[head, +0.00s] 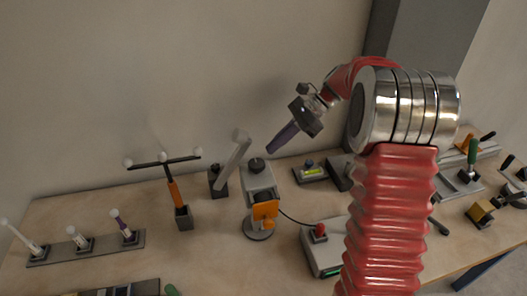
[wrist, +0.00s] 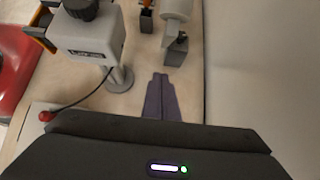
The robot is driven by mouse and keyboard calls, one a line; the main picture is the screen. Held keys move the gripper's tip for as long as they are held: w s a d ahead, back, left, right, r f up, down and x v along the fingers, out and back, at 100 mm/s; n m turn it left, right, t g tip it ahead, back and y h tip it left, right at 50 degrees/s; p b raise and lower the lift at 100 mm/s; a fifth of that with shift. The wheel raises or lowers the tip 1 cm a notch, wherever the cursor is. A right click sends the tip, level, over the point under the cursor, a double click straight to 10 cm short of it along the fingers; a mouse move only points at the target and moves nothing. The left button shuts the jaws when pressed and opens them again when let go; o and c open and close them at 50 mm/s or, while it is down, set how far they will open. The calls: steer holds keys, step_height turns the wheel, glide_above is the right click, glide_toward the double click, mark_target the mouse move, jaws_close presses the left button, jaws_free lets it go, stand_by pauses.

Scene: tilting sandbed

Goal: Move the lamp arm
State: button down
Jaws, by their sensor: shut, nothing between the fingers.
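The lamp arm (head: 234,160) looks like a pale grey bar tilted up and to the right, rising from a small dark base (head: 218,183) at the back of the bench. In the wrist view the pale rounded lamp arm (wrist: 176,10) shows at the top, above its dark base (wrist: 176,50). My gripper (head: 270,148) has purple fingers, shut and empty, pointing down and left in the air to the right of the lamp arm. In the wrist view its fingertips (wrist: 160,76) point toward the lamp base and look apart from it.
A grey device (head: 258,186) with a black knob and orange panel (head: 265,210) stands beside the lamp. An orange post (head: 174,190) with white balls is to the left. A box with a red knob (head: 319,232) stands in front right. The wall rises close behind the bench.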

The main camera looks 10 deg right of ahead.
steer(key=v, duration=0.5)
steer(key=shift+d+r, duration=0.2)
steer(key=shift+d, duration=0.1)
steer(key=s+d+f+n+h, duration=0.2)
steer(key=s+f+n+h, duration=0.2)
steer(key=s+f+n, duration=0.25)
steer(key=s+a+r+n+t+h, duration=0.1)
steer(key=s+a+r+n+t, duration=0.1)
steer(key=s, duration=0.5)
steer(key=s+a+r+n+t+h, duration=0.1)
steer(key=s+a+r+n+h, duration=0.1)
steer(key=s, duration=0.5)
steer(key=s+a+r+n+t+h, duration=0.1)
steer(key=s+a+r+n+t, duration=0.1)
steer(key=s+a+r+n, duration=0.2)
steer(key=s+a+n, duration=0.2)
steer(key=s+n, duration=0.1)
steer(key=s, duration=0.1)
steer(key=shift+r+t+h, duration=0.3)
steer(key=shift+h, duration=0.1)
